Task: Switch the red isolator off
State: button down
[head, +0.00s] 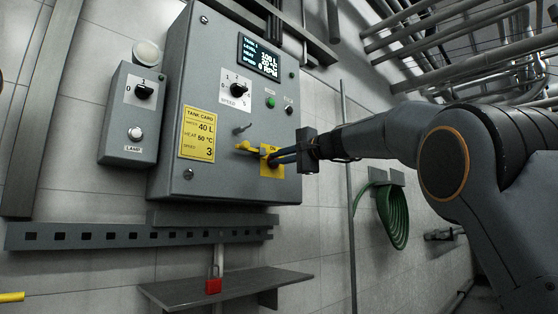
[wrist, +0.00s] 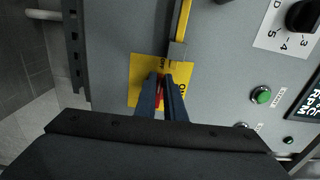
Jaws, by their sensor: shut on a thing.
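The red isolator (wrist: 160,97) is a small red handle on a yellow plate, mostly hidden between my fingers in the wrist view. Its yellow plate (head: 264,151) sits low on the right of the grey cabinet front in the head view. The plate (wrist: 139,78) carries black lettering, partly covered, in the wrist view. My gripper (wrist: 161,82) is shut on the red handle, with a dark blue finger on each side of it. In the head view my gripper (head: 278,157) reaches the plate from the right; the red handle cannot be made out there.
A yellow lever-like part (head: 247,147) stands out just left of the plate, close to my fingers. The grey cabinet (head: 170,172) also bears a speed knob (head: 239,90), display and buttons.

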jog(key=shift+f, duration=0.1)
jog(key=c, duration=1.8)
grip_release()
jog(key=shift+a, duration=0.1)
jog(key=shift+c, duration=0.2)
jog(key=shift+s, duration=0.1)
jog(key=b+v, duration=0.1)
jog(key=v, duration=0.7)
